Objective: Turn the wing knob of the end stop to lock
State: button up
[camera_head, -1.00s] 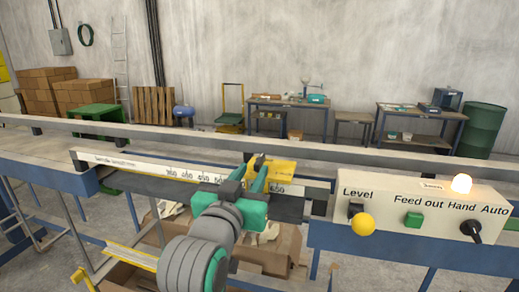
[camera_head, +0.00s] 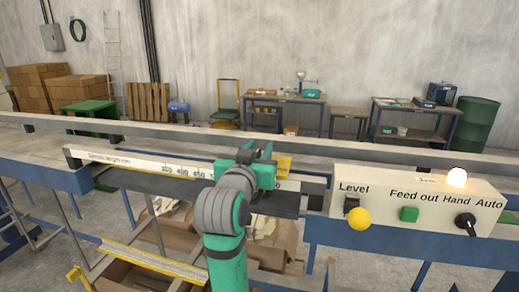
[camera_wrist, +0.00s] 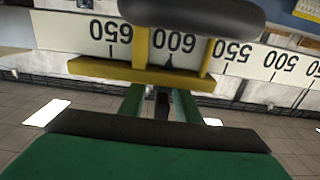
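The yellow end stop (camera_head: 284,166) sits on the white length scale, mostly hidden behind my gripper in the head view. In the wrist view the end stop (camera_wrist: 140,73) straddles the scale near 600, with a dark pointer below that number. My gripper (camera_head: 257,151) is at the end stop. In the wrist view its two green fingers (camera_wrist: 160,92) are apart and reach up to the yellow bar. A narrow dark piece shows between them; I cannot tell whether it is the wing knob or whether the fingers touch it. A large dark rounded shape covers the top of this view.
A control box (camera_head: 420,203) with a yellow knob, green button, black switch and lit lamp stands to the right. A grey rail (camera_head: 360,158) runs behind the scale (camera_head: 140,163). Cardboard boxes (camera_head: 275,240) lie below. Workbenches stand along the far wall.

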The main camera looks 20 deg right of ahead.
grip_shut()
jog(key=shift+h, duration=0.3)
jog(key=m+g+h, duration=0.3)
jog(key=g, duration=0.1)
jog(key=shift+s+d+m+h, duration=0.3)
jog(key=shift+m+h, duration=0.1)
jog(key=m+g+h, duration=0.1)
jog(key=g, duration=0.1)
jog(key=s+m+g+h, duration=0.1)
jog(key=m+g, duration=0.1)
jog(key=d+m+g+h, duration=0.1)
jog(key=g, duration=0.1)
jog(key=shift+s+r+m+g, duration=0.1)
jog(key=shift+s+m+g, duration=0.1)
jog(key=shift+m+g, duration=0.1)
jog(key=m+g, duration=0.1)
jog(key=g, duration=0.1)
jog(key=s+m+g, duration=0.1)
jog(key=m+g, duration=0.1)
jog(key=g, duration=0.1)
jog(key=shift+s+h, duration=0.1)
jog(key=shift+h, duration=0.2)
jog(key=shift+s+m+g+y, duration=0.2)
jog(key=shift+s+m+g, duration=0.1)
jog(key=shift+m+g, duration=0.75)
jog(key=shift+s+m+g+y, duration=0.25)
jog(key=shift+m+g, duration=0.4)
jog(key=shift+g, duration=1.1)
